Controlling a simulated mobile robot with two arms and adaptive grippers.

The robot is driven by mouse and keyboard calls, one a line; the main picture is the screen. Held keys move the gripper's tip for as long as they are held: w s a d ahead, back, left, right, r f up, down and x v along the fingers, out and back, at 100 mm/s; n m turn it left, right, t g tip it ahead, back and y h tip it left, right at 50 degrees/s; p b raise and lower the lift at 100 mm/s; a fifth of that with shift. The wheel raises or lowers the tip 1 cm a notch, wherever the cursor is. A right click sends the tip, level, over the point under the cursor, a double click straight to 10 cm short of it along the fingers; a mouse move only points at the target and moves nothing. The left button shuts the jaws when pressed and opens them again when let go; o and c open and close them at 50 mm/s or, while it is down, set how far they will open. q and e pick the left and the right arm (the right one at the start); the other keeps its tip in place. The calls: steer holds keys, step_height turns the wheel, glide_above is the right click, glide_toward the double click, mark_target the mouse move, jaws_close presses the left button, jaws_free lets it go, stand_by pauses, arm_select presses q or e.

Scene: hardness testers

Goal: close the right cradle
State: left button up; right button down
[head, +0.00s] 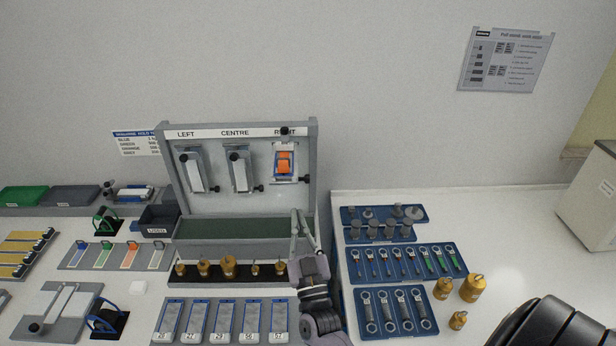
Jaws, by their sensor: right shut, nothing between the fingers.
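The right cradle (285,175) is on the upright grey panel of the stand, under the label RIGHT. An orange and blue piece (284,162) sits in it. A black knob (284,131) stands above the cradle, over the label, unlike on the other two cradles. The left cradle (195,172) and centre cradle (239,172) show pale bars with black knobs at their upper left. My right gripper (301,218) is shut and empty, pointing up in front of the stand's right end, below and apart from the right cradle. My left gripper is out of view.
Blue tool trays (407,262) and loose brass weights (473,288) lie to the right. The panel's front is free above my gripper.

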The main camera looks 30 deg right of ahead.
steer(key=w+d+r+m+h+p, duration=0.25)
steer(key=w+d+r+h, duration=0.25)
steer(key=d+r, duration=0.3)
steer(key=shift+w+a+f+m+y+b, duration=0.1)
steer(key=shift+w+f+b, duration=0.1)
steer(key=shift+f+b, duration=0.45)
steer(key=shift+w+a+f+m+y+b, duration=0.15)
steer(key=shift+f+b, duration=0.3)
steer(key=shift+b, duration=0.45)
steer(key=shift+w+a+f+y+b, duration=0.1)
steer(key=shift+w+f+b, duration=0.1)
steer(key=shift+f+b, duration=0.45)
steer(key=shift+r, duration=0.15)
